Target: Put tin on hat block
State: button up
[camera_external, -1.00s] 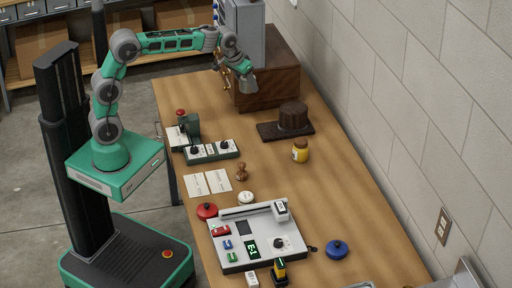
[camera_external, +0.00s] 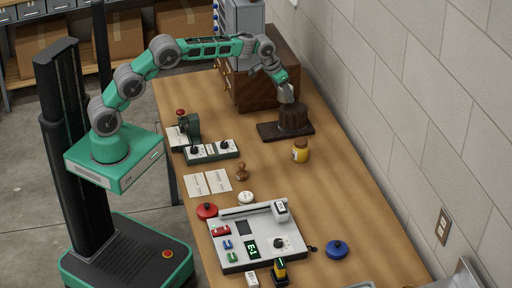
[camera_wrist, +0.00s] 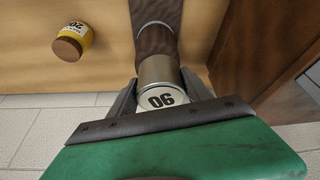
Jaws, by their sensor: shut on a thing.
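My gripper (camera_external: 286,95) is at the dark brown hat block (camera_external: 293,118), by its top in the outside view. In the wrist view my gripper (camera_wrist: 158,90) is shut on a metal tin (camera_wrist: 158,71) with a pale end marked "06". The tin is between the two dark fingers and is hard to make out in the outside view. Part of the brown hat block (camera_wrist: 156,42) shows just beyond the tin in the wrist view. I cannot tell whether the tin touches the block.
A yellow jar (camera_external: 300,151) with a brown lid stands close to the hat block. A brown wooden cabinet (camera_external: 262,84) is behind it. A switch box (camera_external: 211,151), a stamp (camera_external: 241,172) and a grey console (camera_external: 262,240) are nearer. The wall bounds the right side.

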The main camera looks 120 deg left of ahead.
aim_at(286, 101)
jog(key=shift+w+a+f, duration=0.2)
jog(key=shift+f, duration=0.1)
jog(key=shift+f+p, duration=0.4)
jog(key=shift+f, duration=1.35)
jog(key=o, duration=1.4)
jog(key=shift+o, duration=0.2)
